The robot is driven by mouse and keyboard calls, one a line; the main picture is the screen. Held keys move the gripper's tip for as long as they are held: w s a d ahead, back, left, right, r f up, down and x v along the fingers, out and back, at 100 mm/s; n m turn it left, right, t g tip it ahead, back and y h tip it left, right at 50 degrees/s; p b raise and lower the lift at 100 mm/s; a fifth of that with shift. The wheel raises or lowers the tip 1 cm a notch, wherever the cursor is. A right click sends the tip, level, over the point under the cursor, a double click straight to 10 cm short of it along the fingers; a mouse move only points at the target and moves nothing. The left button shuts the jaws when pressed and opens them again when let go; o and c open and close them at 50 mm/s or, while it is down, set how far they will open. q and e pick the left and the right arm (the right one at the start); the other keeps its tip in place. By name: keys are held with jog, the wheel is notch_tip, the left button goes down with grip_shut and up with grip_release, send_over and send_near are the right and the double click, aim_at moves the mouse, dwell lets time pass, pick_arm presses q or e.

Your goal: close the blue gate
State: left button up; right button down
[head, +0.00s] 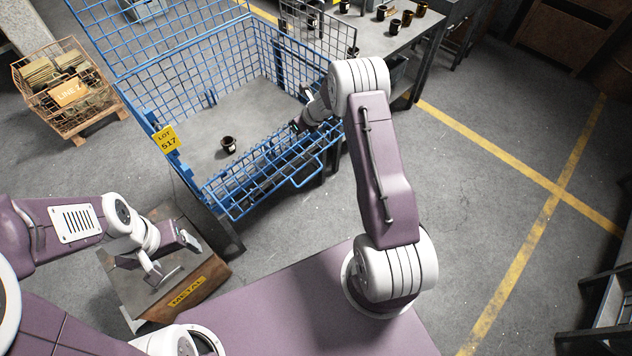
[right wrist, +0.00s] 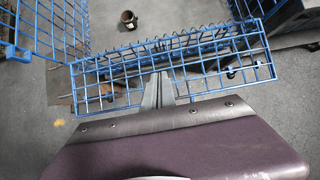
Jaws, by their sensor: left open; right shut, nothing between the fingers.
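The blue gate (head: 262,178) is a wire-mesh panel at the front of the blue wire cage (head: 190,50). It is folded down and outward, tilted, with a handle loop on its outer edge. In the right wrist view the gate (right wrist: 180,62) spans the picture ahead of my fingers. My right gripper (head: 297,125) is shut and empty at the gate's right end; its fingertips (right wrist: 158,88) overlap the mesh in view, and I cannot tell whether they touch it. My left gripper (head: 162,272) is open and empty, above the METAL box at the lower left.
A dark cup (head: 228,145) stands on the cage floor. The METAL box (head: 200,285) is at the lower left, a wire crate (head: 75,125) at the far left. A table (head: 385,40) with several cups stands behind.

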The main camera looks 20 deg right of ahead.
notch_tip(320, 180, down, 5)
jog(key=s+b, duration=0.1)
jog(key=b, duration=0.4)
jog(key=s+d+b, duration=0.3)
jog(key=s+b, duration=0.1)
jog(key=s, duration=0.5)
jog(key=shift+d+r+b, duration=0.15)
jog(key=shift+d+b, duration=0.1)
jog(key=shift+b, duration=0.1)
